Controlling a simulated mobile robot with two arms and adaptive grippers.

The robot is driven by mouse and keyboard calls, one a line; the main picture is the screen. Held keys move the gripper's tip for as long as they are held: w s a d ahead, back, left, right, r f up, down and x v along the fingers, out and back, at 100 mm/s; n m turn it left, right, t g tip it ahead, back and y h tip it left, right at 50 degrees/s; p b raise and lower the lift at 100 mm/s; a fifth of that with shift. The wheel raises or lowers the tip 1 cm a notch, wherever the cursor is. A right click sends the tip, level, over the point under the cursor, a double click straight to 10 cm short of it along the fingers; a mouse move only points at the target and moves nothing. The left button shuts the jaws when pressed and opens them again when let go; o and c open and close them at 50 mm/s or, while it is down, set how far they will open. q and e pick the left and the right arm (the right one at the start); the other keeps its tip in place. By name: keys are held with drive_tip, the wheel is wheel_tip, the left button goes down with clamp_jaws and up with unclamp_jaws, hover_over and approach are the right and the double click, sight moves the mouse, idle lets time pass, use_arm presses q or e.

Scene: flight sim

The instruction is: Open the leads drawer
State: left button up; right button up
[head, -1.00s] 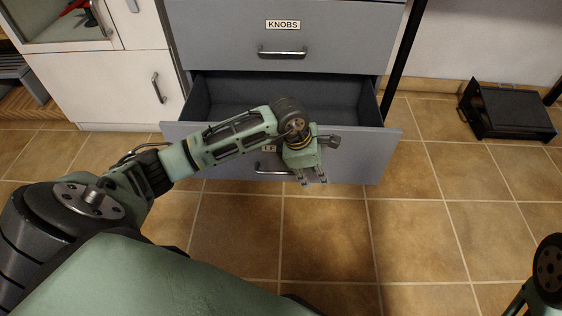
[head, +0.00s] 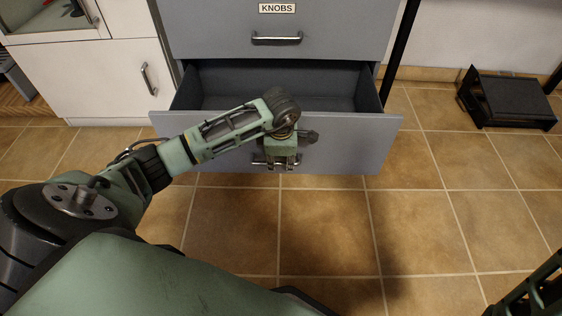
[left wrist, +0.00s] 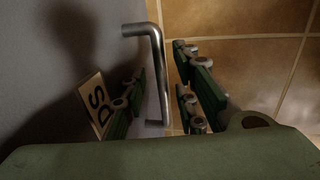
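The leads drawer (head: 350,140) is pulled out below the drawer labelled KNOBS, and its empty-looking interior shows. My arm covers its label in the head view; the label's end, "DS" (left wrist: 97,103), shows in the left wrist view. The drawer's metal handle (head: 262,162) is partly behind my left gripper (head: 283,168). In the left wrist view the handle (left wrist: 157,65) passes between the parted fingers of my left gripper (left wrist: 163,98). The fingers are open around it, with a gap visible on the right side. My right gripper does not show.
The KNOBS drawer (head: 340,30) above is shut. A white cabinet (head: 85,85) stands at left and a black box (head: 507,100) lies on the floor at right. The tiled floor (head: 330,230) before the drawer is clear. Part of my right arm shows at lower right.

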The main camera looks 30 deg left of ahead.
use_arm(q)
clamp_jaws()
idle(0.3)
drive_tip(key=shift+w, duration=0.15)
